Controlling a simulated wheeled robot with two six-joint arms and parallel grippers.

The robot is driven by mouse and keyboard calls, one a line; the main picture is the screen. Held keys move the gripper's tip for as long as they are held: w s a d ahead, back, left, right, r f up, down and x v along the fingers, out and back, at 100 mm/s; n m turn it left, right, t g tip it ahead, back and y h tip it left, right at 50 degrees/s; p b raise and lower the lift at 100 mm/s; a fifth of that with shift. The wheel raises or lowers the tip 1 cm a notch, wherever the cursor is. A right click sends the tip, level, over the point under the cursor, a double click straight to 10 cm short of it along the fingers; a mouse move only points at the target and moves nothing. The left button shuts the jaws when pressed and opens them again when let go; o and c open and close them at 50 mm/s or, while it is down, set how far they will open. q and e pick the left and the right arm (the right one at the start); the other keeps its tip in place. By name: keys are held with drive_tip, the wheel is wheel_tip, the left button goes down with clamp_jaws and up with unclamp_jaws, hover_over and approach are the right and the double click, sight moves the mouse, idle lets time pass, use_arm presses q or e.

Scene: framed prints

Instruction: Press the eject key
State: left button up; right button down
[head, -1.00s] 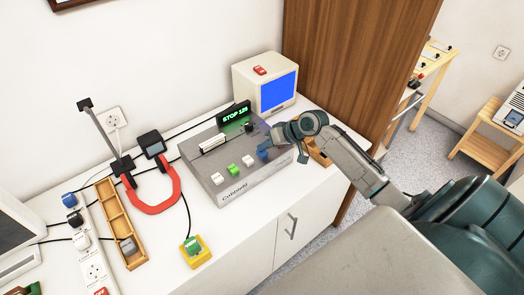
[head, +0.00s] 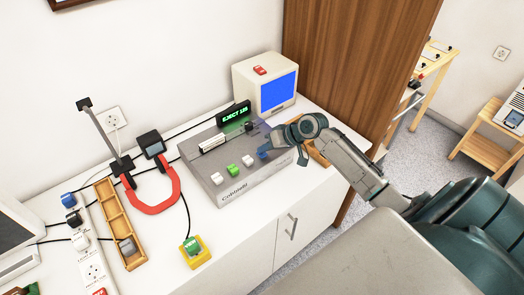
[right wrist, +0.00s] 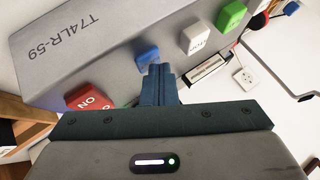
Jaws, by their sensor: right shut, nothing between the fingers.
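A grey deck (head: 222,190) stands on the white cabinet, with a row of keys along its front: a white key (head: 217,178), a green key (head: 233,169), another white key (head: 248,159) and a blue key (head: 262,155). Its small black display (head: 236,114) reads EJECT in green with a number. My right gripper (head: 266,148) is shut and empty, its tips at the blue key. The right wrist view shows the fingertips (right wrist: 160,70) right against or just over the blue key (right wrist: 147,54), partly hiding it; contact is unclear. My left gripper is out of view.
A beige monitor with a blue screen (head: 279,92) stands behind the deck. A red switch (right wrist: 90,97) is near my gripper.

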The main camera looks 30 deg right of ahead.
sight(265, 154)
drive_tip(key=shift+r, duration=0.1)
drive_tip(key=shift+r+p, duration=1.15)
wheel_tip(265, 154, up, 5)
drive_tip(key=p, duration=0.4)
drive_tip(key=shift+p, duration=0.4)
